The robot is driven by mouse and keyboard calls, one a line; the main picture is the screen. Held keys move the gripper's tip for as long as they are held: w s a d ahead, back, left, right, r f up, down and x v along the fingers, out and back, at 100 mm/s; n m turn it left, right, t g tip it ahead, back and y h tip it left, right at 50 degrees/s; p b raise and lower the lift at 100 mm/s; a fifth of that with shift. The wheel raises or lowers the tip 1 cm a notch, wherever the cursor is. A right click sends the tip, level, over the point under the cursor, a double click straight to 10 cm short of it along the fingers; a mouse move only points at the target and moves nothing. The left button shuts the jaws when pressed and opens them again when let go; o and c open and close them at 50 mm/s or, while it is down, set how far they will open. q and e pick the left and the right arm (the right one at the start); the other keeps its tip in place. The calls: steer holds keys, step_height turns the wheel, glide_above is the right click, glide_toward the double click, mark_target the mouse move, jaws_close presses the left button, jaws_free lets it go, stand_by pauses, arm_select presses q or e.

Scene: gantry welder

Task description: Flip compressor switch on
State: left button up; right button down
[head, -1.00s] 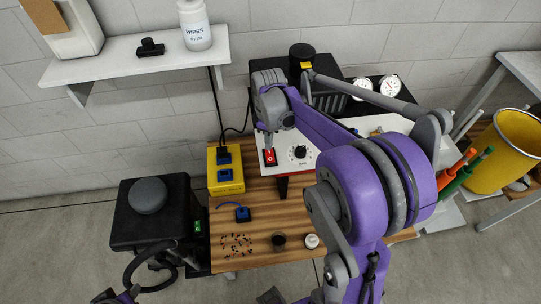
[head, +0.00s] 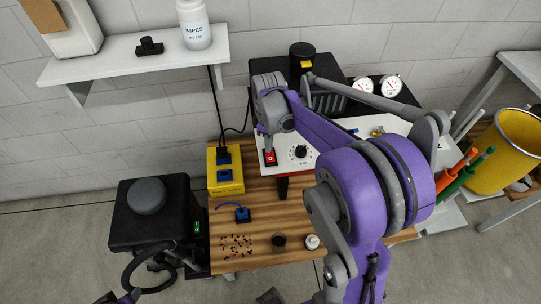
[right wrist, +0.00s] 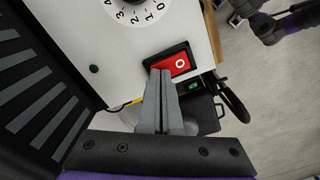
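A red rocker switch (head: 270,157) in a black frame sits on the white panel (head: 309,138) of a unit on the wooden bench, left of a black dial. In the right wrist view the switch (right wrist: 179,65) shows a white O mark; its other end is partly hidden by my fingers. My right gripper (head: 269,147) is shut and empty, its fingertips (right wrist: 160,74) at the switch's edge. I cannot tell whether they touch it. Part of my left arm (right wrist: 268,25) shows in the right wrist view; its finger state is unclear.
A yellow box (head: 226,180) with blue sockets stands left of the unit. A black box (head: 152,228) with a green-lit switch (head: 197,227) is further left. Two gauges (head: 390,86) are behind. A yellow bin (head: 503,152) is at right.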

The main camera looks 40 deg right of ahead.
arm_select(q)
steer(key=shift+f, duration=0.15)
arm_select(e)
steer(key=shift+f, duration=0.25)
steer(key=shift+r, duration=0.2)
steer(key=shift+r+p, duration=1.7)
steer(key=shift+r, duration=1.75)
arm_select(q)
steer(key=r, duration=0.1)
steer(key=w+r, duration=0.1)
steer(key=r, duration=0.3)
steer(key=shift+w, duration=0.4)
arm_select(e)
steer(key=shift+f, duration=0.1)
steer(key=s+a+m+t, duration=0.5)
steer(key=s+a+m, duration=0.1)
steer(key=s+a, duration=0.8)
steer(key=shift+a+f+t, duration=0.35)
steer(key=shift+a+t, duration=0.05)
steer(key=shift+a, duration=0.5)
